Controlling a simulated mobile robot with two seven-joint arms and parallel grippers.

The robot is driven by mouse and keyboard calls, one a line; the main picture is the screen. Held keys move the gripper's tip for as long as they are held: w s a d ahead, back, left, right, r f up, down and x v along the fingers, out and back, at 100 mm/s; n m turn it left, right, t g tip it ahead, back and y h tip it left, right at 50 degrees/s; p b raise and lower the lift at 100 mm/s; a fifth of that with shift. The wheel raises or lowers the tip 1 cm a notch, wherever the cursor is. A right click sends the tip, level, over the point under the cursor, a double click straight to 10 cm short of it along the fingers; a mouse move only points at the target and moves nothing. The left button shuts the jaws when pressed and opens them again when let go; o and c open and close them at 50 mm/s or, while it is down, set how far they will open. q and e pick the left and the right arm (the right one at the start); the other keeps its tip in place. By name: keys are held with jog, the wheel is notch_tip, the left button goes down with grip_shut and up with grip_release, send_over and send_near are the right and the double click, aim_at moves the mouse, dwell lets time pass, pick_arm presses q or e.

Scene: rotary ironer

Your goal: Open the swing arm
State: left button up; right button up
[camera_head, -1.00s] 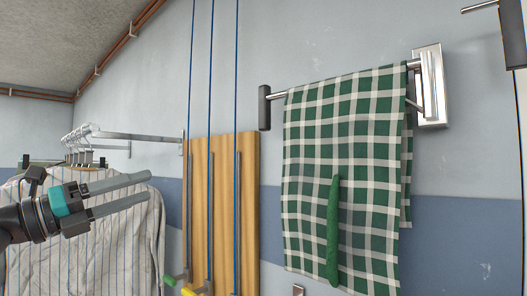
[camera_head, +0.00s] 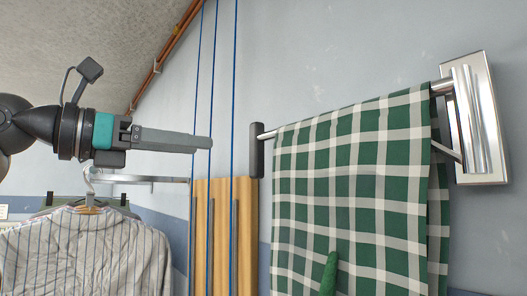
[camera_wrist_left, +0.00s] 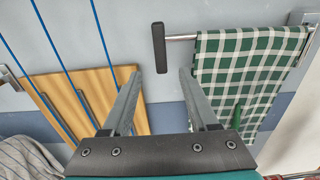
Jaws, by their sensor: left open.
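The swing arm is a metal bar (camera_head: 267,135) on a bright wall bracket (camera_head: 484,120), with a black handle (camera_head: 256,150) at its left end. A green and white checked cloth (camera_head: 350,170) hangs over the bar and hides most of it. My left gripper (camera_head: 208,142) is left of the handle in the head view, apart from it, fingers pointing right. In the left wrist view my left gripper (camera_wrist_left: 159,75) is open and empty, with the handle (camera_wrist_left: 158,48) ahead, between the line of its fingers. My right gripper is not in view.
A striped shirt (camera_head: 85,250) hangs from a rail (camera_head: 150,180) at the left. A wooden board (camera_head: 221,240) with several blue cords (camera_head: 233,80) stands on the wall behind the gripper. The wall above the bar is clear.

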aim_at(252, 151)
pick_arm(q)
jog(key=p+x, duration=0.3)
jog(key=x, duration=0.8)
jog(key=shift+w+d+r, duration=0.1)
jog(key=shift+w+d, duration=0.05)
jog(key=shift+d, duration=0.2)
jog(key=shift+w+d, duration=0.45)
jog(key=shift+d, duration=0.05)
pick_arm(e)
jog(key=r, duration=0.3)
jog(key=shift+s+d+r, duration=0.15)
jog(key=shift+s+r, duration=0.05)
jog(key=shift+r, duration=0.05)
pick_arm(q)
jog(key=shift+c, duration=0.2)
grip_shut()
